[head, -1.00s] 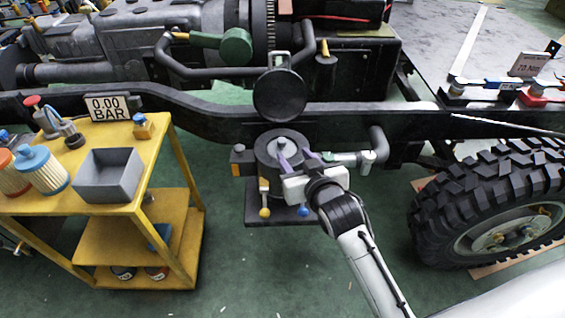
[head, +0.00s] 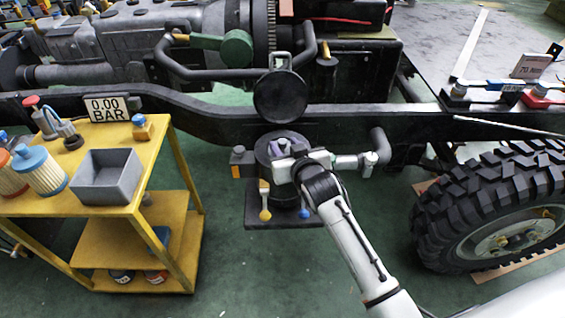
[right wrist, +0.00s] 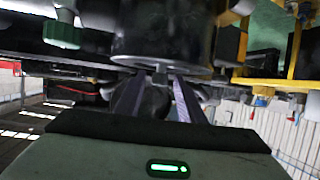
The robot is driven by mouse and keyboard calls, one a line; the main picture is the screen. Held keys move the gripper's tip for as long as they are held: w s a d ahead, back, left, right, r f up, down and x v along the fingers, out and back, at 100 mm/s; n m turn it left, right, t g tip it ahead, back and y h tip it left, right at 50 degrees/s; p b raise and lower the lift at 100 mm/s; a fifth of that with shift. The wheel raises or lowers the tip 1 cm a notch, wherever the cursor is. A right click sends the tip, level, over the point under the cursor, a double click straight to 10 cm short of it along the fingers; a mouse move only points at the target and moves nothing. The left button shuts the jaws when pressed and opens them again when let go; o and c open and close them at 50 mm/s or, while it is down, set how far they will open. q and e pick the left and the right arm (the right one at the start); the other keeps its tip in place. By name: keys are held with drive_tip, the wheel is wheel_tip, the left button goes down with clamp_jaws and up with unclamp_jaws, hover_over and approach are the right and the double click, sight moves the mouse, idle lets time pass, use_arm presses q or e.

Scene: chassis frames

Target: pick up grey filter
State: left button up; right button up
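A dark round filter housing (head: 264,166) hangs under the chassis rail, its round black lid (head: 280,96) raised above it. A grey top with a small knob (head: 283,142) shows in the housing mouth; I take it to be the grey filter, and its body is hidden. My right gripper (head: 280,148) is over the housing mouth from the right, by this knob. In the right wrist view its two purple-grey fingers (right wrist: 169,78) stand apart at the housing rim (right wrist: 160,64), open; I see no clear grip on anything. My left gripper is not in view.
A yellow cart (head: 150,165) at left holds a grey open bin (head: 107,178), a blue-topped filter (head: 41,170) and a 0.00 BAR display (head: 107,107). A large tyre (head: 480,205) stands at right. The chassis rail (head: 210,118) runs behind the housing.

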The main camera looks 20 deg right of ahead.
clamp_jaws()
drive_tip(key=shift+r, duration=0.1)
